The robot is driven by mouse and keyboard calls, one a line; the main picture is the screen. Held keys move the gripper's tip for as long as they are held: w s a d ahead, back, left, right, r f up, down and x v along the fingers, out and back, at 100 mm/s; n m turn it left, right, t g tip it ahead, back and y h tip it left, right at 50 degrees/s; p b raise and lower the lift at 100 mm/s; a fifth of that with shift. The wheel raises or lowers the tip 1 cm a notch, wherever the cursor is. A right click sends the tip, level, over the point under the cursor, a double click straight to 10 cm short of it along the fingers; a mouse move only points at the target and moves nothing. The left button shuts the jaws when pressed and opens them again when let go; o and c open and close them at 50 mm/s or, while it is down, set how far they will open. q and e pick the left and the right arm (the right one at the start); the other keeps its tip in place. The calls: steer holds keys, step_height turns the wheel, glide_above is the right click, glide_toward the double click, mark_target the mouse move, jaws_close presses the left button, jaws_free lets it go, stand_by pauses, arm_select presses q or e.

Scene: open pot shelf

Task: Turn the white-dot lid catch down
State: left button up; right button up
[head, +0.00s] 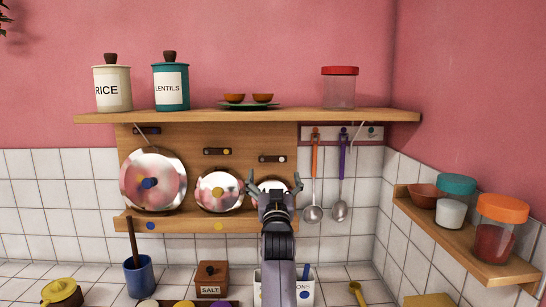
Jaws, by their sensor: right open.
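The white-dot lid catch (274,159) is a small dark bar on the wooden back board, lying level above the rightmost, smallest-looking lid (268,185). My right gripper (273,182) is open, its fingers spread in front of that lid and just below the catch. The gripper hides much of the lid, and I cannot tell how far it is from the board. My left gripper is out of view.
A level catch (217,152) sits above the middle lid (219,190); another catch (146,131) is above the large left lid (153,180). The shelf (250,115) overhangs the board. An orange ladle (314,165) and purple spoon (343,165) hang to the right.

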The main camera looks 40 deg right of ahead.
mark_target(273, 157)
steer(key=p+x, duration=0.1)
steer(key=x, duration=0.4)
steer(key=shift+w+d+r, duration=0.2)
steer(key=shift+r, duration=0.15)
steer(key=shift+p+x, duration=0.4)
steer(key=shift+x, duration=0.5)
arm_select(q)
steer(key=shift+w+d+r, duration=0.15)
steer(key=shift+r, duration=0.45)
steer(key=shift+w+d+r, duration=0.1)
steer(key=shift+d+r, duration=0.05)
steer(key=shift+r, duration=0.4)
arm_select(e)
steer(key=shift+f, duration=0.1)
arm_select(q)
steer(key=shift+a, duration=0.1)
arm_select(e)
steer(key=c, duration=1.7)
